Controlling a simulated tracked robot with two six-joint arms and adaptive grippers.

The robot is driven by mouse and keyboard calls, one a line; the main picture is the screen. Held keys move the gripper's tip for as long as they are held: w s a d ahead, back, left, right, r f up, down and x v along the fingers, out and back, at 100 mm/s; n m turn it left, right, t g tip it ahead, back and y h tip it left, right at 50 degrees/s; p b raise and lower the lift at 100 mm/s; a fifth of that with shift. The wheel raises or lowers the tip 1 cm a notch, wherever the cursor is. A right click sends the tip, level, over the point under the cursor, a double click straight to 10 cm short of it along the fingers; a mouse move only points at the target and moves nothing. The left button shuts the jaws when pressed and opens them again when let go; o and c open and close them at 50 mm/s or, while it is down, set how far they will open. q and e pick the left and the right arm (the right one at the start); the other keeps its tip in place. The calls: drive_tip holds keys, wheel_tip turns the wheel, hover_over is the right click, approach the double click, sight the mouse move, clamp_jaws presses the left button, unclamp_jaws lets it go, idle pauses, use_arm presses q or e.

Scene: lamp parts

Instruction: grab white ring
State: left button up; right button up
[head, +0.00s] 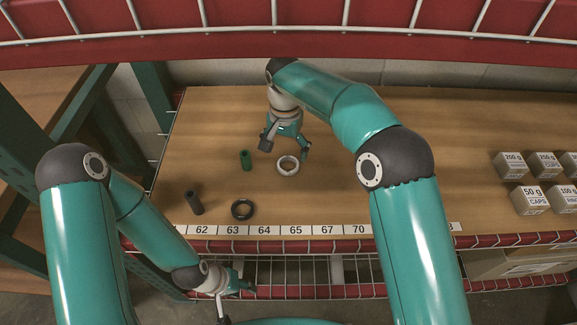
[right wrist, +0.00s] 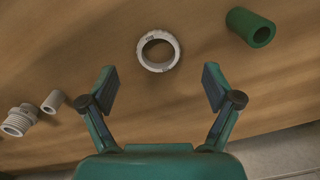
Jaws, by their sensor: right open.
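The white ring (head: 287,172) lies on the wooden shelf, below and between the fingers of my right gripper in the head view. In the right wrist view the white ring (right wrist: 145,51) lies ahead of the fingertips, roughly centred between them. My right gripper (head: 285,147) is open and empty, and its two spread fingers also show in the right wrist view (right wrist: 158,88). My left gripper (head: 236,298) hangs low in front of the shelf edge, away from the ring; its fingers are too small and angled to judge.
A dark tube (head: 194,203) and a black ring (head: 242,209) lie nearer the numbered front strip (head: 296,230). Small boxes (head: 530,199) stand at right. White threaded parts (right wrist: 18,120) show in the wrist view.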

sight(288, 168)
drive_tip(key=shift+w+d+f, duration=0.15)
drive_tip(key=shift+f, duration=1.4)
drive_tip(key=shift+w+d+f, duration=0.1)
drive_tip(key=shift+w+f, duration=0.05)
drive_tip(key=shift+f, duration=1.4)
drive_tip(key=c, duration=0.9)
